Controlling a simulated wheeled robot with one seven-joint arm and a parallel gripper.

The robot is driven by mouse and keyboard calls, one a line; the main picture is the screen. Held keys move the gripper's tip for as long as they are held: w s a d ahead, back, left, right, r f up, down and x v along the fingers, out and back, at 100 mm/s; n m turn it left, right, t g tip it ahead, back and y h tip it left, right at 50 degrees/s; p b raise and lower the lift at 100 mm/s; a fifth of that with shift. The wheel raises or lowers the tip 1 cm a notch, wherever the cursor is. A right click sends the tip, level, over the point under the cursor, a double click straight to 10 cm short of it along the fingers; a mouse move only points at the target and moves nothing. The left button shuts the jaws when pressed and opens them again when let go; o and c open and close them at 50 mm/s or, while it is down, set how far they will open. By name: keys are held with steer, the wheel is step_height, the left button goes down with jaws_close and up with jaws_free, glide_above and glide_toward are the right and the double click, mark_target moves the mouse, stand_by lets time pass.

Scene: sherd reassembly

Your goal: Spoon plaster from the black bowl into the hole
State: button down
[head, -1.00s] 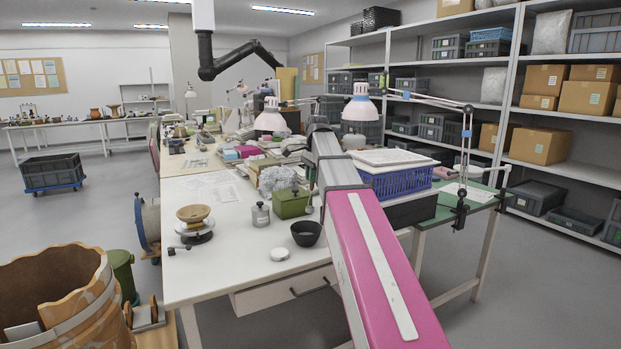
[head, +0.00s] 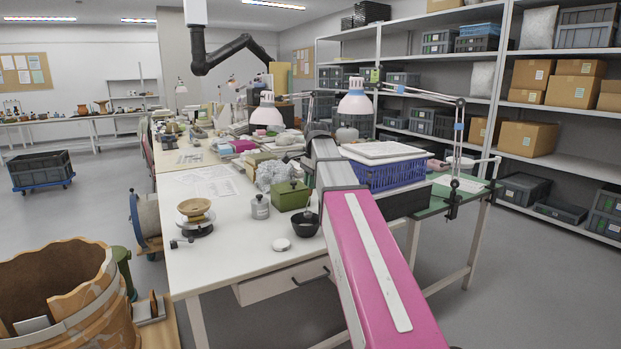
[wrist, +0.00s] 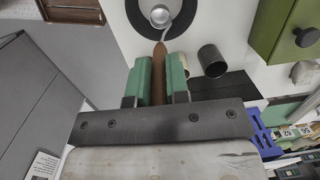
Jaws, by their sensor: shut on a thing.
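In the wrist view my gripper (wrist: 160,82) has its green-padded fingers shut on the brown handle of a spoon (wrist: 160,58). The spoon's round silver head shows against the black bowl (wrist: 137,12), partly cut off by the top edge. I cannot tell whether the head touches anything in the bowl or what it carries. In the head view the black bowl (head: 306,226) stands on the white table near its front edge. My gripper is hidden behind my pink arm there. A small tan bowl (head: 194,207) sits on a turntable to the left. I cannot make out the hole.
A blue crate (head: 385,175) is to the right. A large broken vessel (head: 70,290) stands at front left.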

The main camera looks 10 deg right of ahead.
mark_target(310, 196)
steer(key=shift+w+a+f, duration=0.1)
steer(key=shift+a+f, duration=0.05)
steer(key=shift+f, duration=1.4)
steer(key=shift+a+f, duration=0.15)
steer(key=shift+f, duration=1.35)
steer(key=shift+d+r, duration=0.15)
steer(key=shift+r, duration=1.4)
steer(key=shift+d+r, duration=0.1)
steer(key=shift+r, duration=3.15)
